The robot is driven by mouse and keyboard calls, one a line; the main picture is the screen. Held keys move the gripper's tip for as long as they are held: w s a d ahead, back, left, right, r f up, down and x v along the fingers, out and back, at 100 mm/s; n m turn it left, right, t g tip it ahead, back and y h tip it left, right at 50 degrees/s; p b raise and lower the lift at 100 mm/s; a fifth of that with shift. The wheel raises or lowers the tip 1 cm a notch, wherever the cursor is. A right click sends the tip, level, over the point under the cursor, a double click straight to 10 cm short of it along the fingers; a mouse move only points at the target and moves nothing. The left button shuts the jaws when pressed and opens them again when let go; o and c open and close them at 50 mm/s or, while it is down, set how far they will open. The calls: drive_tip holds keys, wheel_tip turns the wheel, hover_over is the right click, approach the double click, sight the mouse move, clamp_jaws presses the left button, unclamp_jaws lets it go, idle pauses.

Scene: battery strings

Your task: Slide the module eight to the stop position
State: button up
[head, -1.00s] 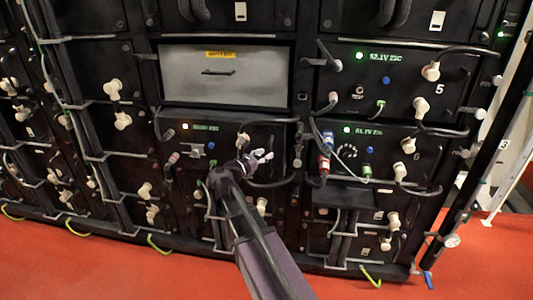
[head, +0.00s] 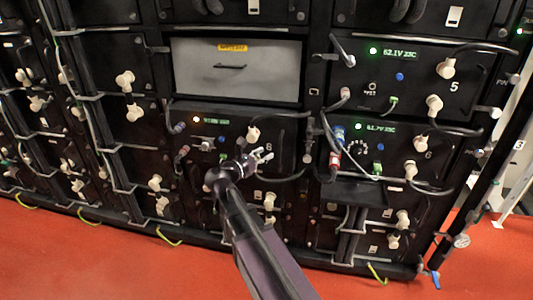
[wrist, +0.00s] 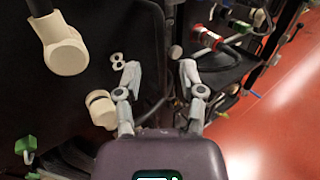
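Module eight (head: 228,143) is a black-fronted unit in the rack, below the grey blank panel, with an orange light and a small green display. Its white "8" mark shows in the wrist view (wrist: 117,61). White elbow plugs sit on its right side, one at the top (head: 253,134) and one low down (head: 269,201); a large plug also shows in the wrist view (wrist: 64,48). My gripper (head: 263,154) is in front of the module's right part, beside the 8. In the wrist view its fingers (wrist: 159,72) are apart with nothing held between them. My arm hides the lower middle of the module. Whether its front is flush, I cannot tell.
A black cable (head: 285,180) loops beside my gripper. Module six (head: 390,150), with red and blue plugs and a jutting dark shelf (head: 357,191), stands to the right. The grey panel (head: 237,72) is above. The red floor (head: 90,260) in front is clear.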

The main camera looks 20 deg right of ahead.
drive_tip(key=v, duration=0.8)
idle(0.9)
drive_tip(key=shift+a, duration=0.15)
idle(0.4)
drive_tip(key=v, duration=1.1)
drive_tip(key=shift+s+a, duration=0.2)
drive_tip(key=shift+a, duration=0.15)
drive_tip(key=s+d+r+m+g+y+p, duration=0.45)
drive_tip(key=d+r+m+y+p, duration=0.5)
drive_tip(key=p, duration=1.15)
drive_tip(key=s+a+r+m+g+y+p, duration=0.1)
drive_tip(key=s+r+m+y+p, duration=0.1)
drive_tip(key=r+m+p, duration=0.4)
drive_tip(key=s+a+r+m+g+y+p, duration=0.1)
drive_tip(key=r+m+y+p, duration=0.4)
drive_tip(key=p, duration=0.9)
drive_tip(key=shift+s+a+r+m, duration=0.45)
drive_tip(key=shift+s+r+m, duration=0.4)
drive_tip(key=shift+m, duration=0.1)
